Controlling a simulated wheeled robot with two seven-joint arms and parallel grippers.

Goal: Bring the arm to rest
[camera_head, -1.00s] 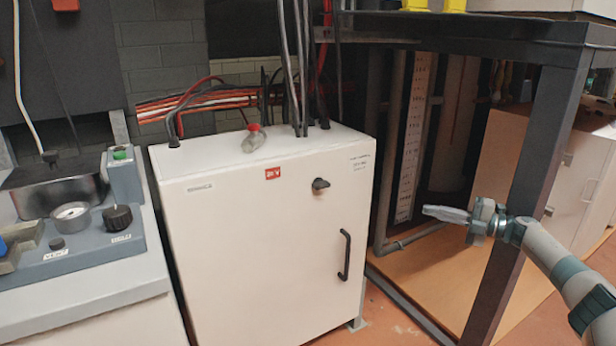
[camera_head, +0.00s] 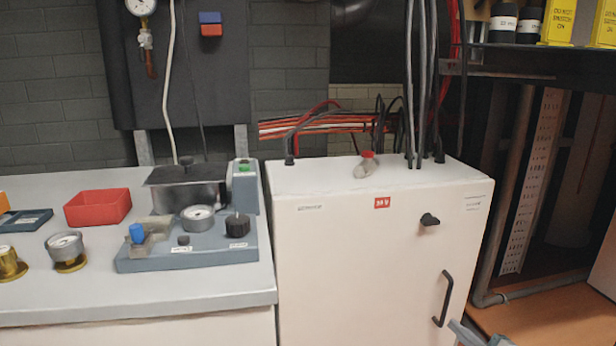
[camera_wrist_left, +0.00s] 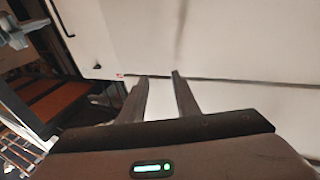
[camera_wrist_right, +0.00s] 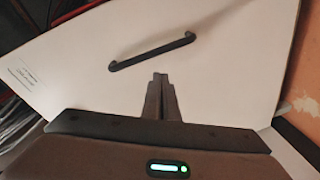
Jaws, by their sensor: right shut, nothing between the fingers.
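My right gripper (camera_head: 465,333) shows only as a tip at the bottom edge of the head view, in front of the white cabinet near its black handle. In the right wrist view the fingers of my right gripper (camera_wrist_right: 160,76) are together and empty, below the handle (camera_wrist_right: 152,52) in the picture and apart from it. My left gripper (camera_wrist_left: 158,76) shows in the left wrist view with its fingers apart and nothing between them; pale cabinet fronts lie beyond it. My left arm is out of the head view.
The white cabinet (camera_head: 340,260) carries a small red-capped clear item (camera_head: 366,165) and cables on top. A bench (camera_head: 190,305) on the left holds a gauge unit (camera_head: 185,258) and a red tray (camera_head: 97,207). A dark shelf frame (camera_head: 520,60) stands at the right.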

